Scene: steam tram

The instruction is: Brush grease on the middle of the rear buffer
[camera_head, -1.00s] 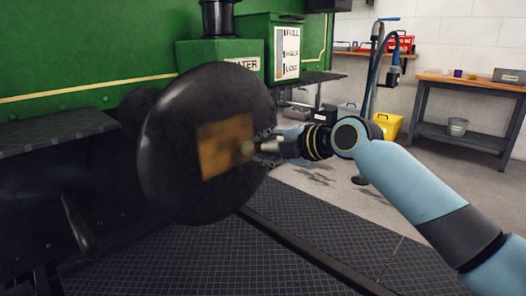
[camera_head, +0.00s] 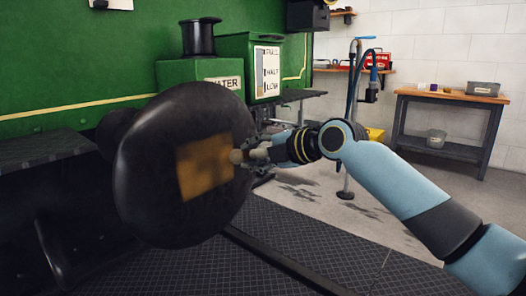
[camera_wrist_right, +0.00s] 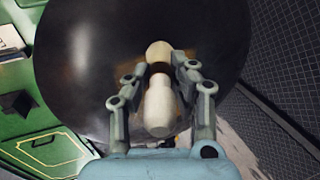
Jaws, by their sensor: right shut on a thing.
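The rear buffer (camera_head: 150,180) is a large dark round disc in front of the green tram. A square orange-brown patch of grease (camera_head: 203,166) covers the middle of its face. My right gripper (camera_head: 252,155) is at the right edge of that patch. In the right wrist view my right gripper (camera_wrist_right: 158,75) is shut on a brush (camera_wrist_right: 158,105) with a pale handle. The brush's rounded tan head (camera_wrist_right: 159,51) lies over the buffer face; I cannot tell if it touches. My left gripper is not in view.
A green water box (camera_head: 200,78) and a level gauge (camera_head: 266,72) are on the tram behind the buffer. A workbench (camera_head: 450,97) with a bucket (camera_head: 436,139) stands at the back right. The floor between is mostly clear.

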